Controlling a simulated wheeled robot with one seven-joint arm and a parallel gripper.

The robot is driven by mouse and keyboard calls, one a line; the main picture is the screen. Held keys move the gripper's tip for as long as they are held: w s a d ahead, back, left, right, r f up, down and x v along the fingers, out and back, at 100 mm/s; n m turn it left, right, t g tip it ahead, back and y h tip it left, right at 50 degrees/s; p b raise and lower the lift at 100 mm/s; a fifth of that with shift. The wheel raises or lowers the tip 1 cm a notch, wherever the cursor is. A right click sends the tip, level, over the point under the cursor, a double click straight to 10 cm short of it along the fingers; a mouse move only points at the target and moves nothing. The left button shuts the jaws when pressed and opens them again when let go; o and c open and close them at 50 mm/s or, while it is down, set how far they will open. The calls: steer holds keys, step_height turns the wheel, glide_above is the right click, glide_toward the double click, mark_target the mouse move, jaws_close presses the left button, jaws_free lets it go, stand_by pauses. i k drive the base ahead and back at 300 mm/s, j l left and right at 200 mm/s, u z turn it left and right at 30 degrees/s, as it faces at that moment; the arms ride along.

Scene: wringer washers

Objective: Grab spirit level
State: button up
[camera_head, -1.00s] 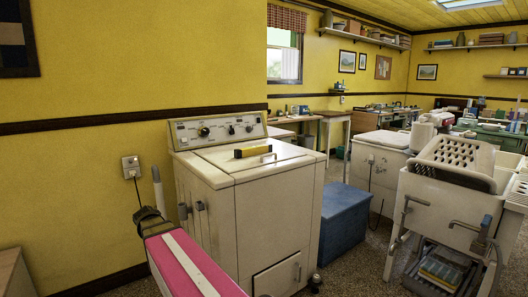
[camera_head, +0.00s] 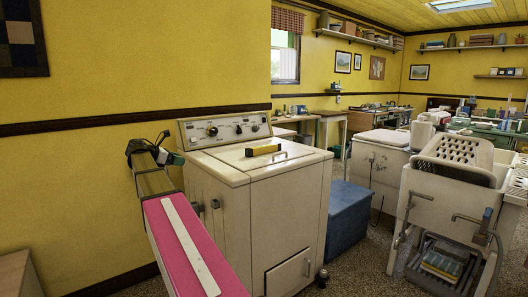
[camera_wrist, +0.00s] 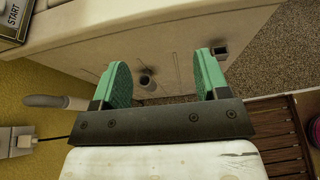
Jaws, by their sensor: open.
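The spirit level is a small yellow bar with dark ends (camera_head: 263,150), lying on the lid of the cream washer (camera_head: 268,220). My gripper (camera_head: 168,154) is to the left of the washer's control panel, near the yellow wall and apart from the level. In the wrist view, its two green fingers (camera_wrist: 163,82) are wide apart with nothing between them. The level is not seen in the wrist view.
A metal handle (camera_head: 281,157) rises from the lid just in front of the level. A blue chest (camera_head: 348,208) stands right of the washer, and a white tub with a perforated basket (camera_head: 458,155) stands further right. A slatted wooden surface (camera_wrist: 283,140) shows in the wrist view.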

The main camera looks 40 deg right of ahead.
mark_target(262, 150)
steer(key=l, duration=1.5)
steer(key=k, duration=0.05)
